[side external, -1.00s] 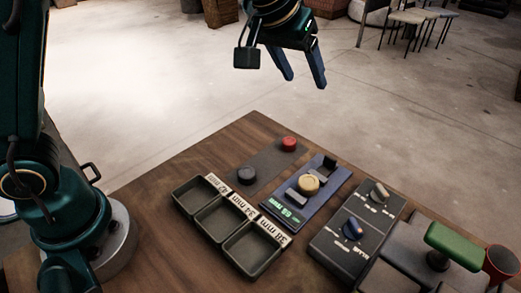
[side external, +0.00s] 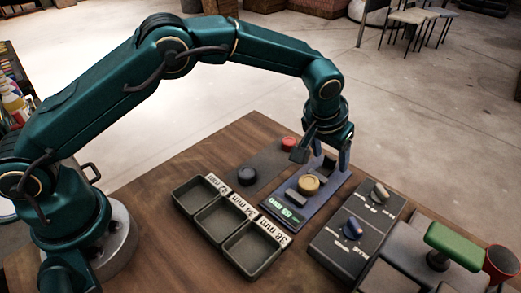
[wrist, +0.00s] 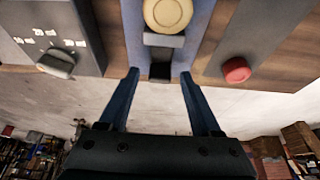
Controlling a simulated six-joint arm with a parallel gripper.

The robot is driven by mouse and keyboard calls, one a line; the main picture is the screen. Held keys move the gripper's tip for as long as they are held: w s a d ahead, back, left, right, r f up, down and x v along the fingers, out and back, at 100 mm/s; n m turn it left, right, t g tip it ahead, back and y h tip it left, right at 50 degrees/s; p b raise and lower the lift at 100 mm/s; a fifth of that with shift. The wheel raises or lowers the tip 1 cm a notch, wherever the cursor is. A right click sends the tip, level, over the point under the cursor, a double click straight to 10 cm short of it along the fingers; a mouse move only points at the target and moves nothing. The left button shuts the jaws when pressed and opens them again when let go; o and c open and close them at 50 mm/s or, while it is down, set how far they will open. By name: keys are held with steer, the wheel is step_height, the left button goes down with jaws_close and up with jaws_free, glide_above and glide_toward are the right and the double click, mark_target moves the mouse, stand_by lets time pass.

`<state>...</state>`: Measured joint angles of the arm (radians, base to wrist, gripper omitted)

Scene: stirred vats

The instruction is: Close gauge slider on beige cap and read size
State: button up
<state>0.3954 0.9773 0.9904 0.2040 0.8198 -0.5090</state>
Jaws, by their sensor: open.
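The beige cap (side external: 309,184) sits on the blue gauge (side external: 276,209), beside a grey jaw block (side external: 296,197) on its display side. The gauge has a small green lit display (side external: 287,214), whose digits are too small to read surely. In the wrist view the beige cap (wrist: 168,14) is at the top edge, with a light grey slider block (wrist: 164,40) close to it and a dark upright tab (wrist: 160,70) nearer me. My gripper (wrist: 160,76) is open, its blue fingers on either side of the tab's end of the gauge. In the side view my gripper (side external: 332,164) partly hides the slider.
A dark mat (side external: 265,165) holds a red cap (side external: 289,143) and a dark grey cap (side external: 247,176). Three labelled trays (side external: 250,266) stand left of the gauge. A knobbed control box (side external: 335,248) and a green-handled device (side external: 452,243) stand right.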

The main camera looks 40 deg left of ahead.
mark_target(321, 174)
steer(key=shift+w+f, duration=0.1)
steer(key=c, duration=1)
steer(key=shift+s, duration=0.25)
steer(key=o, duration=1)
steer(key=shift+v, duration=2.55)
